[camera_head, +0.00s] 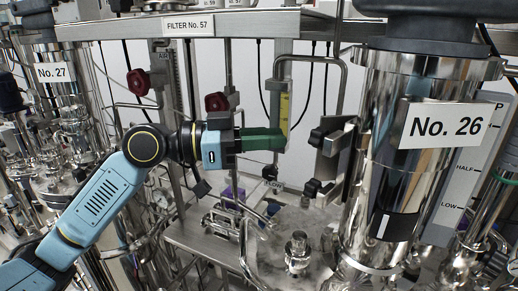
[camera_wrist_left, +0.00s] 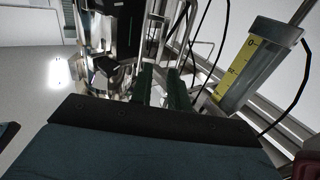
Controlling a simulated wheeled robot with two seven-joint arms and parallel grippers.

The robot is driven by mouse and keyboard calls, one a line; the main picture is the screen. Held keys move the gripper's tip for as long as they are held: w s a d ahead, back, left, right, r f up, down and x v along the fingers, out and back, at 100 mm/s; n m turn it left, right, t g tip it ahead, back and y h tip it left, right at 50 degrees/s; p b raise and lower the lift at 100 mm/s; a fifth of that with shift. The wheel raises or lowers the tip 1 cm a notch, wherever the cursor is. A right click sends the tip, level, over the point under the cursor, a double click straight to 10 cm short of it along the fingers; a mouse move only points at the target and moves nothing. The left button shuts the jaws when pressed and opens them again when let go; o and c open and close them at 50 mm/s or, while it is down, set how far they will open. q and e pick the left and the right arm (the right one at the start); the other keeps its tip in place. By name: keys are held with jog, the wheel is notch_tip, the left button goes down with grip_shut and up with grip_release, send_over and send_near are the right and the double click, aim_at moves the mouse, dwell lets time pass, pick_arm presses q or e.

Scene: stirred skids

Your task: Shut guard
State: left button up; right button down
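I cannot tell for certain which part is the guard. A steel bracket with black knobs (camera_head: 332,140) stands beside the tall steel vessel labelled No. 26 (camera_head: 405,160). A yellow-scaled flow tube (camera_head: 284,108) stands in a bent steel frame; its scale also shows in the left wrist view (camera_wrist_left: 240,72). My left gripper (camera_head: 280,139) points right, its green fingers just in front of the tube's lower end, left of the bracket. In the left wrist view, the two green fingers (camera_wrist_left: 161,88) stand apart with a narrow gap and nothing clearly held. My right gripper is out of view.
Red valve knobs (camera_head: 216,102) sit above and left of my gripper. A steel beam with a FILTER No. 57 label (camera_head: 187,25) crosses overhead. Looping pipes and a steel fitting (camera_head: 298,250) crowd the skid deck below. Vessel No. 27 (camera_head: 60,90) stands left.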

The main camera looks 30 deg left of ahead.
pick_arm(q)
jog(key=shift+s+a, duration=0.45)
jog(key=shift+a, duration=0.15)
jog(key=shift+c, duration=0.3)
jog(key=shift+c, duration=1.2)
jog(key=shift+w+a+f+n+b, duration=0.15)
jog(key=shift+w+f+n+b, duration=0.1)
jog(key=shift+n+b, duration=0.25)
grip_shut()
jog(key=w+a+f+n+g+h+b, duration=0.1)
jog(key=w+a+n+g+h+b, duration=0.2)
jog(key=n+b, duration=0.75)
jog(key=d+n+g+p, duration=0.1)
jog(key=d+n+p, duration=0.2)
jog(key=d+p, duration=0.3)
jog(key=shift+w+d+f+y, duration=0.2)
jog(key=shift+d+y, duration=0.2)
jog(key=shift+d, duration=1.6)
